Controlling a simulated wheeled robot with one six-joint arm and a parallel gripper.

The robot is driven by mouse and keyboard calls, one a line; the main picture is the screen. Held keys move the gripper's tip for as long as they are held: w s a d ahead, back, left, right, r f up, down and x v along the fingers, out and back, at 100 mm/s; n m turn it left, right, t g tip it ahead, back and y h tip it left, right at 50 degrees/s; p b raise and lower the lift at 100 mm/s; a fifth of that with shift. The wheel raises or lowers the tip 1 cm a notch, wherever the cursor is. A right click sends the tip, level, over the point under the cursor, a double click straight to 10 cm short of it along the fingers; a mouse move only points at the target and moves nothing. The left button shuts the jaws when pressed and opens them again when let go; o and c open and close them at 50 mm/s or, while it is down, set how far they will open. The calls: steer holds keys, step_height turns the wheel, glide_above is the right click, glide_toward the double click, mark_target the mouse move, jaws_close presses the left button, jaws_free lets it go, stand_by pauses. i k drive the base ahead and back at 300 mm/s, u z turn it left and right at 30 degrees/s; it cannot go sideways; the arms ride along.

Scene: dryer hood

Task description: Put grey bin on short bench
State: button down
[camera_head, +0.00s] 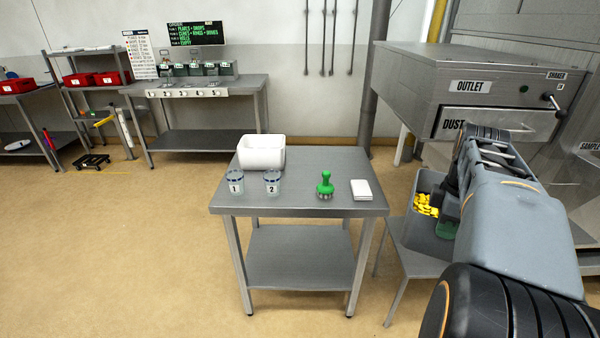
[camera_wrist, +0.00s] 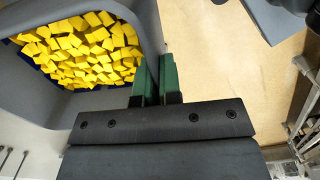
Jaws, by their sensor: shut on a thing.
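The grey bin (camera_head: 420,236) is at the right of the head view, holding many yellow pieces (camera_head: 427,205). It fills the upper left of the wrist view, where its wall (camera_wrist: 147,28) runs up to the jaws. My gripper (camera_head: 447,226), with green fingertips, is shut on the bin's wall at its right side; the fingers also show in the wrist view (camera_wrist: 155,80). The low short bench (camera_head: 416,264) is directly under the bin. I cannot tell whether the bin's base touches it. My arm hides the bin's right part.
A steel table (camera_head: 300,205) stands left of the bench, with a white tub (camera_head: 261,158), two numbered cups (camera_head: 236,183), a green-handled tool (camera_head: 325,186) and a white pad (camera_head: 361,190). The dryer hood (camera_head: 460,90) overhangs behind the bin. Floor at the left front is clear.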

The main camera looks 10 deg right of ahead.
mark_target(332, 163)
steer(key=i, duration=1.5)
